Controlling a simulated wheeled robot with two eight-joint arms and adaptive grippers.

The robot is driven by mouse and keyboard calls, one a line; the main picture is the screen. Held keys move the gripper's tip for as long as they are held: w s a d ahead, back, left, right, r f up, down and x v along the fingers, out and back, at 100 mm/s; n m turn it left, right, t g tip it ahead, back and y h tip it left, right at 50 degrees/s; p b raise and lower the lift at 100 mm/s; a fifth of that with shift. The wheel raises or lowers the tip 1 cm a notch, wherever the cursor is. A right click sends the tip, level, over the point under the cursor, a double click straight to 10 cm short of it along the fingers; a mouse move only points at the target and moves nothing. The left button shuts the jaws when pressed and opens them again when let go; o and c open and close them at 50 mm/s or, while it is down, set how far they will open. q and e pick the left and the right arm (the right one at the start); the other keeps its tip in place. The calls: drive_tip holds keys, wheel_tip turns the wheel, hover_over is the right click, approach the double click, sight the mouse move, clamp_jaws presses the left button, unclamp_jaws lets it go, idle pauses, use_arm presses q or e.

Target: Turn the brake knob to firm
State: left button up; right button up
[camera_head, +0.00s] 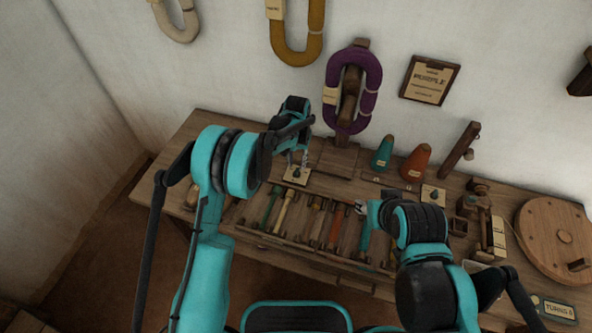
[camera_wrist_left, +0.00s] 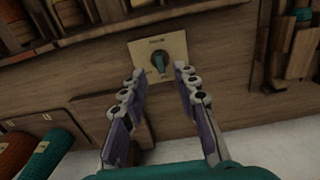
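The brake knob (camera_wrist_left: 158,62) is a small dark green knob on a cream label plate (camera_wrist_left: 174,43) fixed to the wooden bench. Its pointer angle and the small lettering are too blurred to read. In the head view the plate (camera_head: 298,175) lies near the back left of the bench. My left gripper (camera_wrist_left: 160,83) is open, its two fingers apart on either side of the knob's line, close to the plate; no contact shows. In the head view the left gripper (camera_head: 303,160) is just above the plate. My right gripper (camera_head: 365,210) is over the tool tray, its fingers unclear.
Teal (camera_head: 383,153) and orange (camera_head: 415,162) cones stand behind. A purple skein (camera_head: 372,85) hangs on a post close to the left gripper. A round wooden wheel (camera_head: 545,220) is at the right.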

sight(297, 170)
use_arm(q)
wheel_tip(297, 170, down, 4)
drive_tip(key=shift+f+b, duration=0.2)
drive_tip(key=shift+b, duration=0.5)
clamp_jaws()
drive_tip(key=shift+m, duration=0.4)
drive_tip(key=m, duration=0.5)
drive_tip(key=shift+m, duration=0.3)
drive_tip(key=m, duration=0.5)
drive_tip(key=shift+p, duration=0.4)
drive_tip(key=shift+m, duration=0.4)
unclamp_jaws()
